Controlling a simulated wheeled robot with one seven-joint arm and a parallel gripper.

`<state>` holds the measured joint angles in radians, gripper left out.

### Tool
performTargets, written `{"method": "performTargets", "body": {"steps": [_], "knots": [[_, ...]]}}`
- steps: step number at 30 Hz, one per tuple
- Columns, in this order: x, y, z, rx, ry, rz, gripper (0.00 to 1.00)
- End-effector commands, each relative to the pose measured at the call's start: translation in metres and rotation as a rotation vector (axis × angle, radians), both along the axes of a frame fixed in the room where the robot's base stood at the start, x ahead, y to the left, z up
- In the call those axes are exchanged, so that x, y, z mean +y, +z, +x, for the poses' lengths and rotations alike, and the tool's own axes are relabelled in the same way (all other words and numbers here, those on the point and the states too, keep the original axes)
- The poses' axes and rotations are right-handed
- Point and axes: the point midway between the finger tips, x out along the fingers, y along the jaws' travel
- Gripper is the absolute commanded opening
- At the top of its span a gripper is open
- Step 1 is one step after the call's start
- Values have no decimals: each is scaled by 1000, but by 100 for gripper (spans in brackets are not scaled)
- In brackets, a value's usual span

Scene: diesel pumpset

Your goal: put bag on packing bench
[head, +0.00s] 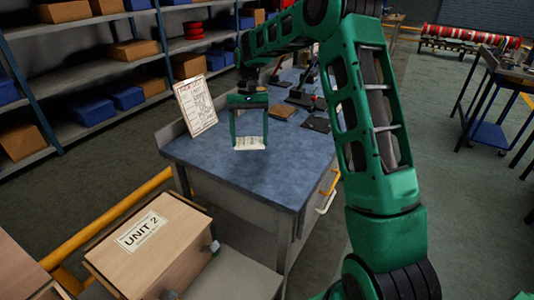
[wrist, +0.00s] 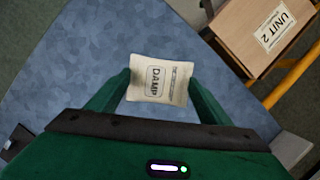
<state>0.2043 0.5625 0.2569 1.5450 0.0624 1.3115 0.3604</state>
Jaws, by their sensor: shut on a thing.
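The bag is a small off-white packet with printed text reading "DAMP" (wrist: 160,83) in the wrist view. It also shows as a pale patch (head: 249,143) in the head view. My gripper (head: 249,138) is shut on the bag, with one finger at each side of it; the fingers also show in the wrist view (wrist: 157,78). The bench with the blue mottled top (head: 275,175) lies below the gripper, and the bag is over its near part. I cannot tell how high the bag is above the top.
A printed board (head: 196,105) stands at the bench's left edge. Dark tools and a brown item (head: 282,112) lie toward the far end. A wooden box marked "UNIT 2" (head: 150,245) stands in front. Shelves (head: 90,75) line the left. The near bench top is clear.

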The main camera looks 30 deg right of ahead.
Motion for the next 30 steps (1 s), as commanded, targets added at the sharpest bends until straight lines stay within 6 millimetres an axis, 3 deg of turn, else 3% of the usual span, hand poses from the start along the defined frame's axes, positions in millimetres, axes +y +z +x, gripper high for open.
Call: {"method": "performTargets", "body": {"steps": [17, 30], "knots": [[4, 21, -18, -2, -716, 0, 48], [14, 38, -39, -4, -1377, -2, 48]]}}
